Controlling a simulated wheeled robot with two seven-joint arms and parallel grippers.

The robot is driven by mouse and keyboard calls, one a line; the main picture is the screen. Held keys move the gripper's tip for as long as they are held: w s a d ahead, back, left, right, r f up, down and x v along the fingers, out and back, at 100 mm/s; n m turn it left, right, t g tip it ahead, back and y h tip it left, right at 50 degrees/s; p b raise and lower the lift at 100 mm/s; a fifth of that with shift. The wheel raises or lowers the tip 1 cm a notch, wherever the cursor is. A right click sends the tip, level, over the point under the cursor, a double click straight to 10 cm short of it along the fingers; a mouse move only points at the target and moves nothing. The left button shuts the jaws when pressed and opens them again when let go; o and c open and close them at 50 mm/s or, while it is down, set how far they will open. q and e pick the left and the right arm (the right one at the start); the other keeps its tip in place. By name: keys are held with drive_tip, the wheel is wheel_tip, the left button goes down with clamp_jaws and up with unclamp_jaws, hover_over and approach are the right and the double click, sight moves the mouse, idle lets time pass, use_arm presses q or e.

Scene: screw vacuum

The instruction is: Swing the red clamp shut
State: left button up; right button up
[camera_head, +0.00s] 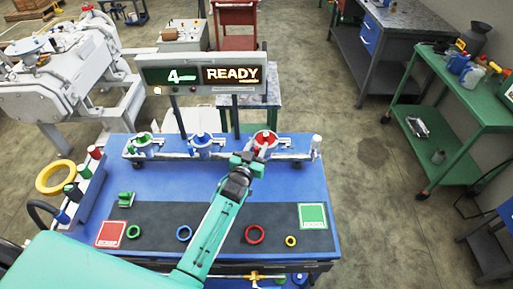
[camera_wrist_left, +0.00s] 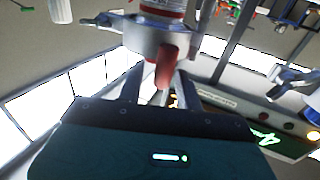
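The red clamp (camera_head: 265,139) sits at the right of a row of fittings along the back of the blue table. In the left wrist view its red handle (camera_wrist_left: 166,66) hangs below a grey metal collar (camera_wrist_left: 150,36). My left gripper (camera_head: 247,160) is at the red clamp, its arm reaching in from the lower left. In the wrist view its two fingers (camera_wrist_left: 160,88) stand apart, with the handle between and just beyond them; I cannot tell whether either touches it. My right gripper is not in view.
A blue clamp (camera_head: 202,142) and a green clamp (camera_head: 144,146) stand left along the same row. A sign reading "4" and "READY" (camera_head: 203,75) rises behind. Coloured rings, such as a red one (camera_head: 254,234), lie on the dark strip in front.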

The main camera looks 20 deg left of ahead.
use_arm(q)
drive_tip(key=shift+f, duration=0.1)
drive_tip(key=shift+s+a+f, duration=0.1)
drive_tip(key=shift+s, duration=0.45)
drive_tip(key=s+a+b, duration=0.1)
drive_tip(key=s+b, duration=0.3)
drive_tip(key=s, duration=0.8)
drive_tip(key=shift+s, duration=0.35)
